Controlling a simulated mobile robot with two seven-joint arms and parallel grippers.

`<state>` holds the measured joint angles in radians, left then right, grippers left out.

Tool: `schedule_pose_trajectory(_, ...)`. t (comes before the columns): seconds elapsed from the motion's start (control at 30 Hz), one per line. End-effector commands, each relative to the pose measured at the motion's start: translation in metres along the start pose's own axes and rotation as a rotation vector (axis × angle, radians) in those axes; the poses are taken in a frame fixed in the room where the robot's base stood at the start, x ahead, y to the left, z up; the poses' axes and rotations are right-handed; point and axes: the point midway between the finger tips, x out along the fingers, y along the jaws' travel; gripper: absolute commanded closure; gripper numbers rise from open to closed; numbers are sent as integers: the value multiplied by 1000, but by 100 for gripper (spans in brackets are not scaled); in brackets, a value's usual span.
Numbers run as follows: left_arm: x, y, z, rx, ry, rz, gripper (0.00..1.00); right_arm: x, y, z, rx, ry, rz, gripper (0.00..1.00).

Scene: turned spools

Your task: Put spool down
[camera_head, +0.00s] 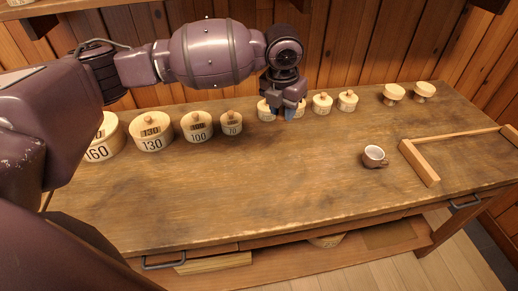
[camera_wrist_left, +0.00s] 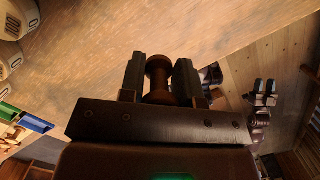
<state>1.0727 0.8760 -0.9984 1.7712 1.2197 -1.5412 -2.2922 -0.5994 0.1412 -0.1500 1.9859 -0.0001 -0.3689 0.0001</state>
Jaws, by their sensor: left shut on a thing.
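A dark brown turned spool (camera_wrist_left: 158,68) with a narrow waist and wider ends is between the fingers of my left gripper (camera_wrist_left: 159,78) in the left wrist view. The gripper is shut on it. In the head view my left gripper (camera_head: 288,112) points down over the back of the wooden table (camera_head: 250,175), among the small lidded canisters. The spool is not clearly visible there, and I cannot tell whether it touches the table. A small dark two-pronged shape at the right of the left wrist view may be my right gripper; its state is unclear.
Numbered round canisters, such as one marked 130 (camera_head: 151,132) and one marked 70 (camera_head: 231,123), line the back. A brown cup (camera_head: 374,157) stands front right, beside a wooden frame (camera_head: 420,162). Two pale round pieces (camera_head: 394,94) stand back right. The table's middle is clear.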

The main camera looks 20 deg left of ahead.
Motion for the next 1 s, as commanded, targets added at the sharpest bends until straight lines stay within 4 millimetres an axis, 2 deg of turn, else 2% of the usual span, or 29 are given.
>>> schedule_pose_trajectory(0.03, 12, 0, -3, 0, 6, -2, 92, 0, 0, 3, -1, -4, 0, 57)
schedule_pose_trajectory(0.27, 62, 0, -10, -1, 6, -2, 92, -2, 1, 13, -3, -19, 1, 57)
schedule_pose_trajectory(0.53, 118, -1, -19, -1, 4, -2, 92, 2, 0, 13, -4, -13, 0, 57)
schedule_pose_trajectory(0.7, 138, 0, -22, 0, 3, -1, 92, 5, 0, 9, -5, -3, -2, 57)
schedule_pose_trajectory(0.87, 145, -1, -22, 0, 2, 0, 92, 7, -1, 6, -4, 3, -3, 57)
schedule_pose_trajectory(1.0, 159, -1, -25, 0, 4, -2, 92, 8, -2, 8, -2, 1, -3, 57)
